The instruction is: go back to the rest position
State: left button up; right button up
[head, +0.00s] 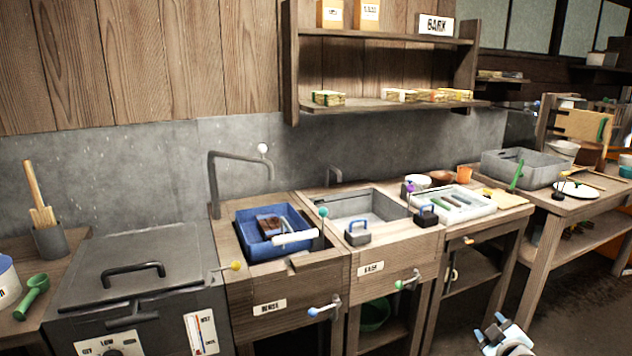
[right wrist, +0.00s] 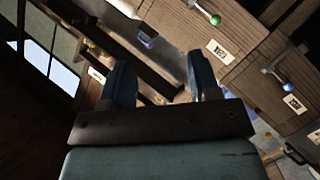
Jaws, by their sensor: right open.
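My right gripper (head: 491,328) is low at the bottom right of the head view, in front of the wooden counters and apart from them. In the right wrist view its two dark blue fingers (right wrist: 162,72) stand apart with nothing between them. It is open and empty. My left gripper is in neither view.
A blue tub (head: 244,250) holding a brown item and a white roll sits in the left sink. Two blue-handled blocks (head: 357,238) stand near the second sink. A white tray (head: 477,203) and a grey bin (head: 500,166) are further right. Levers (head: 327,308) stick out from the counter fronts. Floor (head: 585,290) at right looks clear.

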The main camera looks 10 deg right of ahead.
jog(key=s+a+f+g+y, duration=0.2)
jog(key=s+a+f, duration=0.1)
jog(key=s+a, duration=0.55)
jog(key=s+a+f+n+g+y, duration=0.1)
jog(key=s+a+f+y, duration=0.35)
jog(key=s, duration=0.75)
jog(key=s+a+f+g, duration=0.1)
jog(key=s+a+g, duration=0.1)
jog(key=s+a, duration=0.7)
jog(key=a+r+m+t, duration=0.2)
jog(key=a+m, duration=0.3)
jog(key=a, duration=0.5)
pick_arm(q)
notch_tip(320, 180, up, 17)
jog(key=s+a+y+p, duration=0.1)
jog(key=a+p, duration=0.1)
jog(key=p, duration=2.4)
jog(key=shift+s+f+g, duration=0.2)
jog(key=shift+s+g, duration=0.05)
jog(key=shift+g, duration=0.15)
pick_arm(e)
notch_tip(320, 180, up, 17)
jog(key=s+d, duration=0.2)
jog(key=shift+g, duration=0.4)
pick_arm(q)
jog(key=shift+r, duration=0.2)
